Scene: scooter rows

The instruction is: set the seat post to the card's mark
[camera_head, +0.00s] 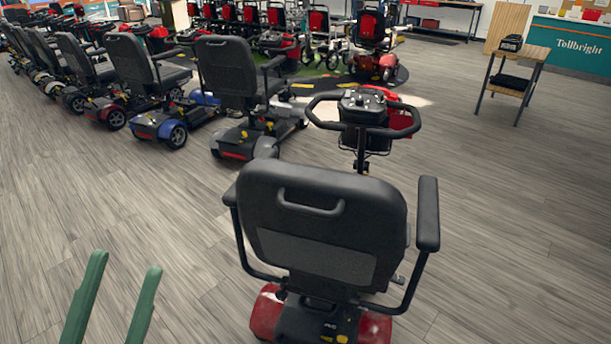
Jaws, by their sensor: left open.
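A red scooter (266,312) stands close in front of me, its back towards me. Its black seat (315,225) is upright, with an armrest on each side. The seat post is mostly hidden under the seat, above the red rear body. I cannot make out a mark or a card on it. A small yellow piece (342,339) shows low on the rear body. The handlebar (365,115) is beyond the seat. My left gripper (125,263) is open and empty, with two green fingers, left of the seat and apart from it. My right gripper is not in view.
A row of scooters (145,75) stands at the left, with more at the back. A small wooden stand (535,55) holding a black device is at the back right, near a teal counter (570,50). The wood floor (500,210) at right is clear.

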